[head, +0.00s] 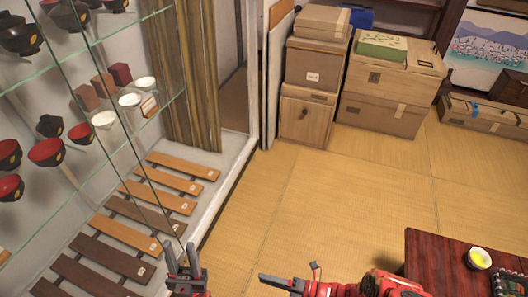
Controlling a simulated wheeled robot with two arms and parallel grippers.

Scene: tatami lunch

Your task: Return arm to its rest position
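My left gripper (182,254) is at the bottom, left of centre, in front of the glass display case. Its two dark fingers point up in the picture with a gap between them, and nothing shows in the gap. My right gripper (276,281) is at the bottom centre, pointing left, with my red arm behind it at the bottom edge. It is seen side-on, so the opening between its fingers cannot be made out. No object shows at its tip.
A glass case with bowls (47,152) and wooden slats (128,228) stands at left. A dark red table (430,255) with a small cup (478,259) is at bottom right. Stacked boxes (308,115) stand at the back. The tatami floor (330,200) between is clear.

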